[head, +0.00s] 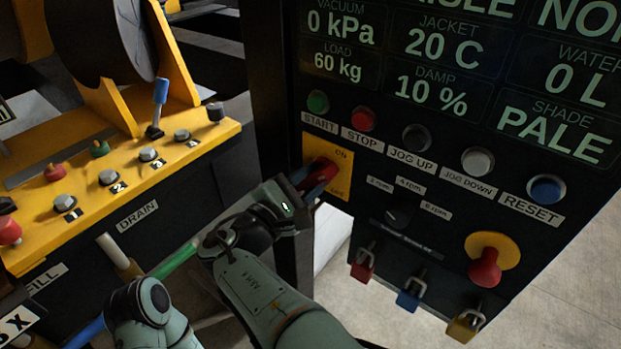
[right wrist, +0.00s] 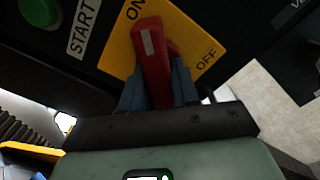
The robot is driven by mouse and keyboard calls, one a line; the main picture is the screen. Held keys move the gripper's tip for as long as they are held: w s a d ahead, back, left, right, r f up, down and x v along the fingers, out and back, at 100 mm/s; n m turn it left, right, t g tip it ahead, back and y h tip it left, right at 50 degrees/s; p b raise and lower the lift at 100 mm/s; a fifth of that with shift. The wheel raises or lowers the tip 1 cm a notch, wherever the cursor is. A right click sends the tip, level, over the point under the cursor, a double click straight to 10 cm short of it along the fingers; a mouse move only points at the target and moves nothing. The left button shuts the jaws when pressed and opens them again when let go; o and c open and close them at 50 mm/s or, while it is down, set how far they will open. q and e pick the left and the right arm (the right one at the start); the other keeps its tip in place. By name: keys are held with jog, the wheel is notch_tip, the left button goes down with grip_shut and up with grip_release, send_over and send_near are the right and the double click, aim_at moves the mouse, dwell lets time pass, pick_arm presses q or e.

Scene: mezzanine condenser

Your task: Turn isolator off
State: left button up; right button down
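The isolator is a red handle (head: 320,170) on a yellow plate (head: 345,168) marked ON at the top and OFF at the bottom, at the left of the dark control panel. In the right wrist view the handle (right wrist: 153,60), with a pale stripe, lies across the plate (right wrist: 112,58), its far end nearer the ON mark than the OFF mark. My right gripper (head: 312,186) is at the handle, its blue fingers (right wrist: 160,88) on both sides and seemingly touching it. The fingertips are partly hidden by the handle. My left gripper is not in view.
Above the plate are the green START (head: 318,102) and red STOP (head: 363,119) buttons. A red emergency knob (head: 485,268) and hanging padlocks (head: 410,294) are lower right. A yellow machine ledge (head: 130,170) with knobs and a blue-handled lever (head: 158,105) stands left.

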jog(key=shift+f+m+b, duration=0.1)
jog(key=shift+m+b, duration=0.3)
jog(key=shift+m, duration=0.1)
jog(key=m+b, duration=0.9)
jog(key=m, duration=0.1)
jog(key=shift+a+r, duration=0.1)
jog(key=shift+r, duration=0.15)
jog(key=m+b, duration=0.3)
jog(key=shift+r+m, duration=0.1)
jog(key=shift+m, duration=0.3)
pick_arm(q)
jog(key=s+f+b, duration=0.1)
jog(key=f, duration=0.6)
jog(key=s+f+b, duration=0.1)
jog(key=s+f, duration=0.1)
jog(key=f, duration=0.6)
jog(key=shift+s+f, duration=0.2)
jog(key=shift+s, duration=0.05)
pick_arm(e)
jog(key=shift+r+m, duration=0.2)
jog(key=shift+m, duration=1.3)
pick_arm(q)
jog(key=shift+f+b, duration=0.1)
jog(key=shift+b, duration=0.2)
pick_arm(e)
jog(key=shift+r, duration=0.1)
jog(key=c, duration=0.9)
grip_release()
jog(key=shift+s, duration=0.1)
